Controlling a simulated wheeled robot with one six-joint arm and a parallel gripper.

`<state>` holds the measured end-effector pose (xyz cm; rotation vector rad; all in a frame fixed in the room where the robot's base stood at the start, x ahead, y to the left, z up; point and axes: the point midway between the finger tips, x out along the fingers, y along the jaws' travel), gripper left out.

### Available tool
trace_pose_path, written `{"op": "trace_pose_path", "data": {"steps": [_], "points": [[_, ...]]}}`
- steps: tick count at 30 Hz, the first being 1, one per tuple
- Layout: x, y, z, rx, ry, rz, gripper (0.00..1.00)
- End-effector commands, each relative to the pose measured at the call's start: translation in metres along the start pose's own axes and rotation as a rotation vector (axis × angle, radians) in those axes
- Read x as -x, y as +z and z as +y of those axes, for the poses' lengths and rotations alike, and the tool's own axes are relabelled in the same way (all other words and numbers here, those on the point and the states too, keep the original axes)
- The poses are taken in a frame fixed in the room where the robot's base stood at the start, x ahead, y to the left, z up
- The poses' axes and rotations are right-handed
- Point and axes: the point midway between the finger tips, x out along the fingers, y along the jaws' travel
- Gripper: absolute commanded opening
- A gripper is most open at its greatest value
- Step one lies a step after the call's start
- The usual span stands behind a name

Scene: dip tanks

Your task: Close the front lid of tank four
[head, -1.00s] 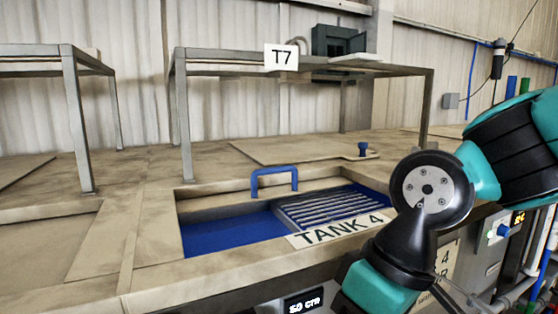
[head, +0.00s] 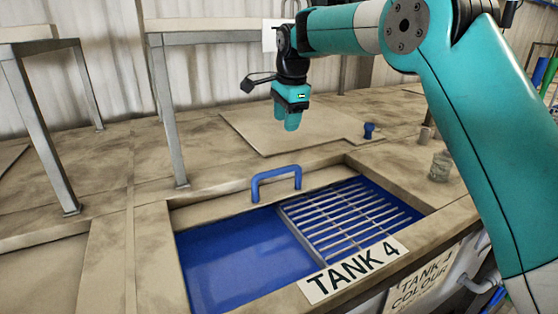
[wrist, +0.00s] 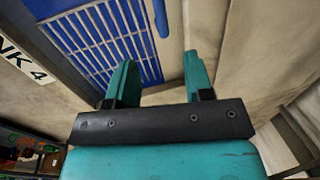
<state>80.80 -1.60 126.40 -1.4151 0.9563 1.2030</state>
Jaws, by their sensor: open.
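Tank four's front opening is uncovered and shows blue liquid (head: 235,260) and a slatted metal grate (head: 350,215). Its sign (head: 352,270) is on the front rim. A blue U-shaped handle (head: 276,180) stands on a pale strip (head: 225,207) at the opening's back edge; how much lid lies behind it is hidden. My gripper (head: 291,126) is open and empty, above and behind the handle, pointing down. In the wrist view, my gripper (wrist: 160,80) has its fingers apart, with the grate (wrist: 105,40) beyond and a blue bar, likely the handle (wrist: 161,17), at the top.
A flat panel (head: 285,130) with a blue knob (head: 369,131) lies behind the opening. A metal frame (head: 165,110) stands at the back left. A small jar (head: 440,166) stands on the right deck.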

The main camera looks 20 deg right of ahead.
Motion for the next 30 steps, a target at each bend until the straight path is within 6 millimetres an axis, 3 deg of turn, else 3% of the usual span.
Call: {"op": "trace_pose_path", "data": {"steps": [18,24,30], "points": [[-0.131,0.003,0.001,0.008,0.003,-0.001,0.47],[-0.152,0.003,0.0,0.009,0.0,-0.001,0.47],[-0.157,0.003,0.0,0.009,-0.002,-0.001,0.47]]}}
